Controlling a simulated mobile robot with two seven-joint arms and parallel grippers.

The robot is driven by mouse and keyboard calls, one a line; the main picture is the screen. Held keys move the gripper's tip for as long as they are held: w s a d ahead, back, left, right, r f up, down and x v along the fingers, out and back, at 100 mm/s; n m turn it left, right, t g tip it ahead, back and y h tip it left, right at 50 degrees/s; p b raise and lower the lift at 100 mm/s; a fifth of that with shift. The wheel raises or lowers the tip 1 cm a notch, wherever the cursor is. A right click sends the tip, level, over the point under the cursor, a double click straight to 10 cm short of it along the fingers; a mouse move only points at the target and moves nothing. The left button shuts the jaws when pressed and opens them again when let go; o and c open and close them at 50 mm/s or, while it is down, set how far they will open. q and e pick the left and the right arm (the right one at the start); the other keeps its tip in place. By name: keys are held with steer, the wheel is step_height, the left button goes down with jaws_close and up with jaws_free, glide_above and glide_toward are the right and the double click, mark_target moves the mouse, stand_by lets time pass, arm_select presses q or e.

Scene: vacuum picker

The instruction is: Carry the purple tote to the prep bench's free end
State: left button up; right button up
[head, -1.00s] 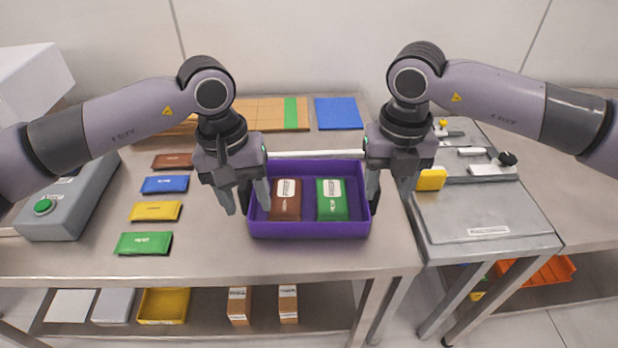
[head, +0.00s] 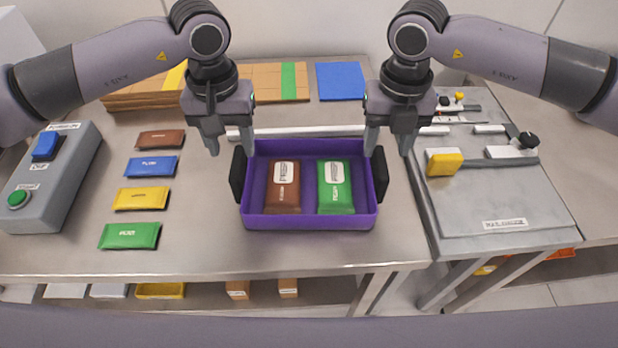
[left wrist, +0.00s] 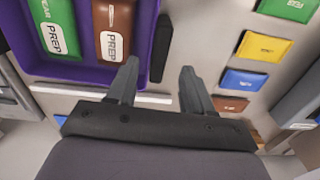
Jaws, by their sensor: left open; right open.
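The purple tote (head: 310,222) rests upright on the steel bench (head: 200,255), near its right end. A brown packet (head: 283,188) and a green packet (head: 335,188) lie inside. Black handles stand at its left side (head: 238,174) and right side (head: 380,174). My left gripper (head: 231,147) is open and empty, above the left handle. In the left wrist view, that handle (left wrist: 161,48) shows beyond the gap between the open fingers (left wrist: 158,72). My right gripper (head: 388,150) is open and empty, above the right handle. Both grippers look clear of the tote.
Several coloured packets (head: 141,198) line the bench left of the tote. A grey button box (head: 50,180) stands at far left. Boards (head: 263,83) and a blue mat (head: 340,81) lie behind. A grey machine (head: 490,215) adjoins on the right. Bare bench lies between packets and tote.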

mark_target(236, 161)
arm_select(q)
steer(key=shift+f, duration=2.75)
arm_select(e)
steer(key=shift+f, duration=2.7)
arm_select(q)
steer(key=shift+c, duration=0.3)
arm_select(e)
steer(key=shift+c, duration=0.3)
arm_select(q)
jaws_close()
arm_select(e)
jaws_close()
arm_select(q)
steer(key=shift+r, duration=0.1)
arm_select(e)
steer(key=shift+r, duration=0.1)
